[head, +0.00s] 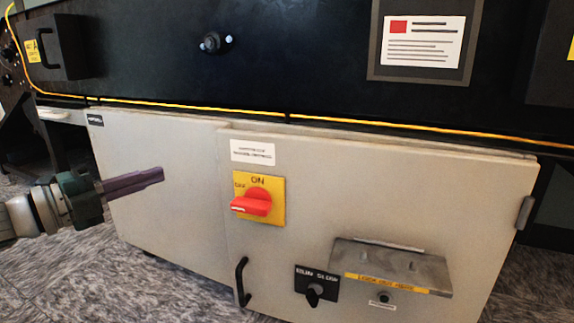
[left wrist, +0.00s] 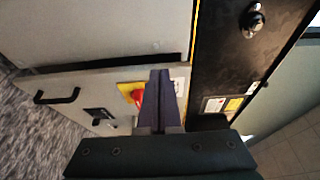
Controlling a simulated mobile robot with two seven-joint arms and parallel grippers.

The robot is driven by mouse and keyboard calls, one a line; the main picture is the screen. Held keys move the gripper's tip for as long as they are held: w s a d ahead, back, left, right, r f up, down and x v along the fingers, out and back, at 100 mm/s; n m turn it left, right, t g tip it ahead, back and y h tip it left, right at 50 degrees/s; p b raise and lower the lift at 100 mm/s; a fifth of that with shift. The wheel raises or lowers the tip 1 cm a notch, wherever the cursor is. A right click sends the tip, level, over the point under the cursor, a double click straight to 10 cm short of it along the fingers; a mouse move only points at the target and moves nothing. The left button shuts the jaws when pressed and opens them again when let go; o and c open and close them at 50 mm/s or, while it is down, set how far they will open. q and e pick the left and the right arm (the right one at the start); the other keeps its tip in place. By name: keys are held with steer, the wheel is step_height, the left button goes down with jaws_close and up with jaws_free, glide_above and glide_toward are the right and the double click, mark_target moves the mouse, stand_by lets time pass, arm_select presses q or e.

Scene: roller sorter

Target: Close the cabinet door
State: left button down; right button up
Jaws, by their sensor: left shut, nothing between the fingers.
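The cabinet door (head: 330,195) is the pale grey panel at the right of the head view. It carries a red switch (head: 252,203) on a yellow plate and a black handle (head: 241,282); its hinge side is at the right. It stands slightly proud of the cabinet (head: 165,210). In the left wrist view the door (left wrist: 110,85) shows a dark strip between it and the cabinet panel. My left gripper (head: 160,175) is shut and empty, in front of the left panel, left of the door's free edge. Its fingers (left wrist: 160,76) partly cover the door in the wrist view.
A black machine body (head: 300,60) with a yellow cable (head: 190,107) runs above the cabinet. A metal box (head: 392,266) and a black knob plate (head: 316,284) stick out from the door. Grey carpet (head: 90,275) lies clear at the lower left.

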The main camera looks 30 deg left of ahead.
arm_select(q)
steer(key=a, duration=0.3)
steer(key=n+y+p, duration=0.5)
steer(key=y, duration=0.2)
glide_toward(225, 136)
arm_select(e)
step_height(225, 136, up, 5)
steer(key=w, duration=0.2)
arm_select(q)
steer(key=b+x, duration=0.4)
steer(key=x, duration=0.3)
steer(key=shift+d+r+b, duration=0.1)
steer(key=shift+b, duration=0.2)
arm_select(e)
step_height(225, 136, down, 5)
steer(key=shift+s+a+r, duration=0.15)
steer(key=shift+r, duration=0.05)
